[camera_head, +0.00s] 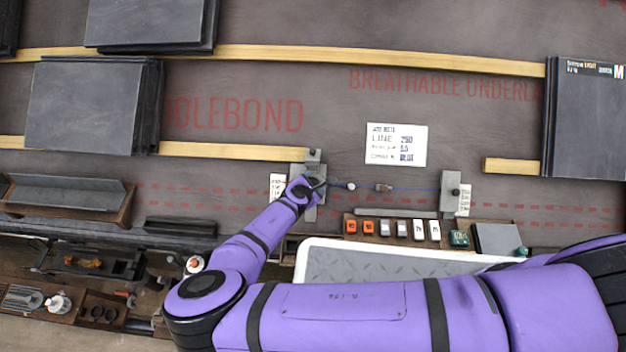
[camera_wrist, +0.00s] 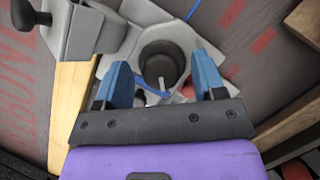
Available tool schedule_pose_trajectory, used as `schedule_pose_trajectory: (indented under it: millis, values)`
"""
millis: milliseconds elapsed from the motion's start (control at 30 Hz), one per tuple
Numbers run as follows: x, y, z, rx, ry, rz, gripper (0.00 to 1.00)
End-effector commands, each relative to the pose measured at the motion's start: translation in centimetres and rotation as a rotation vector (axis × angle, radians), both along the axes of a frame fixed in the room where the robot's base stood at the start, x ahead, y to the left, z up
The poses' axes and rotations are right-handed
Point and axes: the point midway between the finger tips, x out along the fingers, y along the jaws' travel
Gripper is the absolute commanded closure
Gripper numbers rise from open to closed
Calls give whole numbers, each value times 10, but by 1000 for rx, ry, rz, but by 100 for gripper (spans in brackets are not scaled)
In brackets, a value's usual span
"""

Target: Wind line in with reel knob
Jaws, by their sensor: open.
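My gripper (camera_head: 316,186) is at the grey left-hand fixture (camera_head: 313,158), where it hides much of the reel. In the wrist view my gripper (camera_wrist: 165,90) is open, its blue fingertips spread either side of a round dark grey cup-like part (camera_wrist: 163,62), likely the reel. A small pale peg (camera_wrist: 163,84), perhaps the knob, shows between the fingers; contact cannot be told. The blue line (camera_head: 418,189) runs right to a grey end fixture (camera_head: 452,192). A small white piece (camera_head: 351,186) and a brownish piece (camera_head: 384,188) sit along it.
A black-knobbed clamp (camera_wrist: 25,14) stands close by at upper left in the wrist view. A timber batten (camera_head: 230,150) ends near the reel. A white card (camera_head: 396,145) lies above the line. A tray of small boxes (camera_head: 400,230) lies below it. Slate stacks (camera_head: 92,105) stand farther off.

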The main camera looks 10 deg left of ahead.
Motion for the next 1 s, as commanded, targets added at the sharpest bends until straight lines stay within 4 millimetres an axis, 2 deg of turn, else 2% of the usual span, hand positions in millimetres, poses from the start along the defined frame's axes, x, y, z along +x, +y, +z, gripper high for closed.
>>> schedule_pose_trajectory:
  millis: [200,400,733,1000]
  values:
    - [0,0,0,0,0,0,39]
    - [0,0,0,0,0,0,84]
    - [0,0,0,19,2,-30,84]
    - [0,0,0,111,9,-160,84]
